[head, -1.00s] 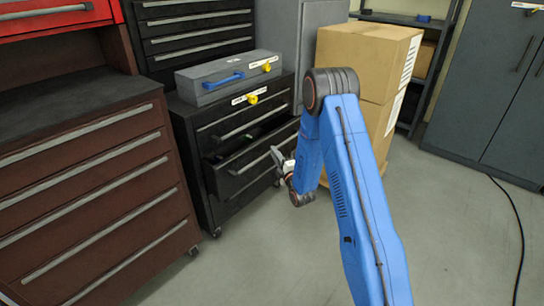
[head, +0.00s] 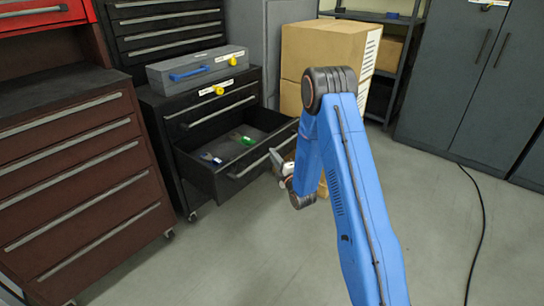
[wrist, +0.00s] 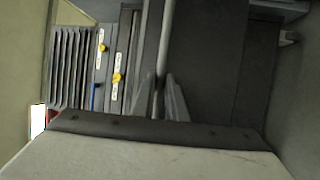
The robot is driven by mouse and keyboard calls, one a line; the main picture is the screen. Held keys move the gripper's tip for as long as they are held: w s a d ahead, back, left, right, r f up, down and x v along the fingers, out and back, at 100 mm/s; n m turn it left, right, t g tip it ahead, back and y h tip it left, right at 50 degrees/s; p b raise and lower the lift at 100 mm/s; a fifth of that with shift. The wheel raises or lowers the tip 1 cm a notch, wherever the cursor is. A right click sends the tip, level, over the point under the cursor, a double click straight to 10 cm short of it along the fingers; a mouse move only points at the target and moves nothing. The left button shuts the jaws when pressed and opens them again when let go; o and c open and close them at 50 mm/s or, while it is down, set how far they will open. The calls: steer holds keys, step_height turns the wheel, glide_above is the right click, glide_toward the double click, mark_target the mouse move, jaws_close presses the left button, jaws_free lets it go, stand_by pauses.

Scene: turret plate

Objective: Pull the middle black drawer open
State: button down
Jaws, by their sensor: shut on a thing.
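The black cabinet (head: 160,135) stands left of my arm. Its middle black drawer (head: 197,178) is pulled well out, with the inside showing. My gripper (head: 277,160) is at the right part of the drawer front, shut on the drawer's grey bar handle (head: 246,168). In the wrist view, the handle (wrist: 166,40) runs down between the two fingers of my gripper (wrist: 166,82). The exact contact at the fingertips is hard to make out.
A green item (head: 247,140) and a blue-and-white item (head: 211,158) lie in the drawer. A grey toolbox (head: 200,66) sits on the cabinet. A brown cabinet (head: 75,160) is at left, cardboard boxes (head: 325,45) behind. Floor in front is clear; a cable lies at right.

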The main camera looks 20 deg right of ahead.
steer(key=c, duration=1.8)
jaws_free()
steer(key=shift+o, duration=0.2)
steer(key=v, duration=1.7)
steer(key=shift+s+f, duration=0.15)
steer(key=shift+f, duration=0.05)
